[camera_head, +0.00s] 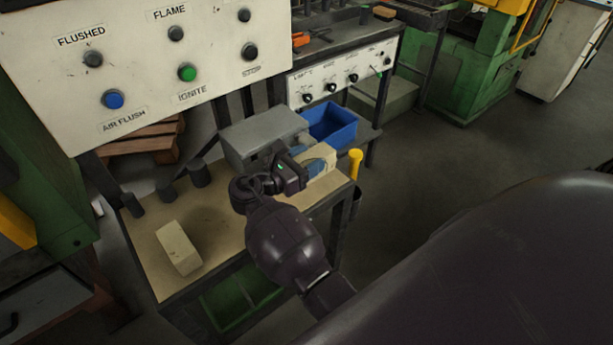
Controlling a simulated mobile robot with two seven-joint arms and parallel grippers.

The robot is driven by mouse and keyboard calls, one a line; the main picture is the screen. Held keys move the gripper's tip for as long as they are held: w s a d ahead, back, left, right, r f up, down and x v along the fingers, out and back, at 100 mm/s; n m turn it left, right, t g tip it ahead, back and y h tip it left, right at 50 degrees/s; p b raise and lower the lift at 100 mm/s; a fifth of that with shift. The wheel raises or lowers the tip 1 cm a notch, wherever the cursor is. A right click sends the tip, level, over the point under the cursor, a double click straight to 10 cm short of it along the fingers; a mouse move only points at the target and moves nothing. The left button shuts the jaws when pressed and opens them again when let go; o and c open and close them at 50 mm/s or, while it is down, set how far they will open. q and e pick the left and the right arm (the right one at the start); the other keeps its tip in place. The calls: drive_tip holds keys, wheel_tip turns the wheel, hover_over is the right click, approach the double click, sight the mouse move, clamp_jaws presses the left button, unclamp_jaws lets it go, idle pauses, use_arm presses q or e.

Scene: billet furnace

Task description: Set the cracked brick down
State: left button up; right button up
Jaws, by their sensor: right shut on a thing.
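My right gripper (297,167) is over the far right part of the workbench (218,228). It is shut on a pale cream brick (328,160), which shows just beyond the jaws with a bluish patch beside it. The brick is near the bench's right end; I cannot tell whether it touches the top, and no crack can be made out. A second pale brick (179,248) lies on the left front part of the bench, apart from the gripper. My left gripper is not in view.
A grey box (262,137) and a blue bin (331,124) stand behind the gripper. A yellow-topped object (354,162) is at the bench's right edge. Dark posts (200,173) line the back left. The bench between the second brick and my arm is clear. A button panel (150,60) overhangs behind.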

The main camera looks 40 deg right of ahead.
drive_tip(key=shift+f+b, duration=0.45)
drive_tip(key=shift+f, duration=2)
drive_tip(key=shift+f, duration=0.15)
drive_tip(key=o, duration=1.1)
